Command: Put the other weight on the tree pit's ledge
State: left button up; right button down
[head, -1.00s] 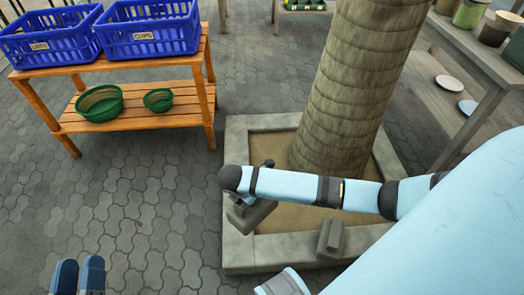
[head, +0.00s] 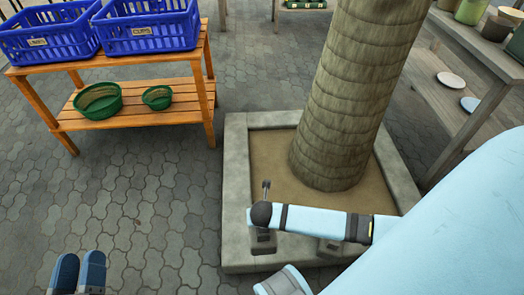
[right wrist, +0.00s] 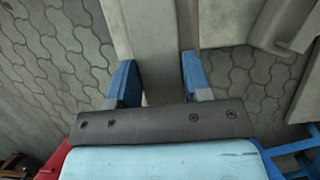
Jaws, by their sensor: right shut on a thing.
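A grey weight (head: 264,243) is in my right gripper, below the wrist, over the front left part of the tree pit's stone ledge (head: 236,180). In the right wrist view the blue fingers of my right gripper (right wrist: 158,82) are on either side of the grey weight (right wrist: 165,60). I cannot tell whether it touches the ledge. A second grey weight (head: 331,247) stands at the front ledge to the right, partly hidden by my right arm. My left gripper (head: 79,268) is at the bottom left over the paving, empty; its finger gap is unclear.
The palm trunk (head: 345,110) rises from the pit's sand. A wooden rack (head: 150,75) at the back left carries two blue crates (head: 150,30) and two green bowls (head: 98,101). A grey shelf (head: 445,110) is on the right. The paving at left is clear.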

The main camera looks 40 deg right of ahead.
jog(key=f+b, duration=0.4)
jog(key=f, duration=0.6)
jog(key=shift+w+f+b, duration=0.15)
jog(key=shift+w+b, duration=0.05)
jog(key=shift+b, duration=0.2)
notch_tip(320, 180, down, 5)
jog(key=b, duration=0.2)
jog(key=shift+b, duration=0.3)
jog(key=c, duration=0.8)
grip_release()
jog(key=shift+s+f, duration=0.1)
jog(key=shift+s, duration=0.1)
jog(key=shift+o, duration=1.2)
pick_arm(q)
notch_tip(320, 180, down, 8)
jog(key=w+m+g, duration=0.1)
jog(key=m+g, duration=0.1)
jog(key=shift+w+a, duration=0.25)
jog(key=shift+r, duration=0.1)
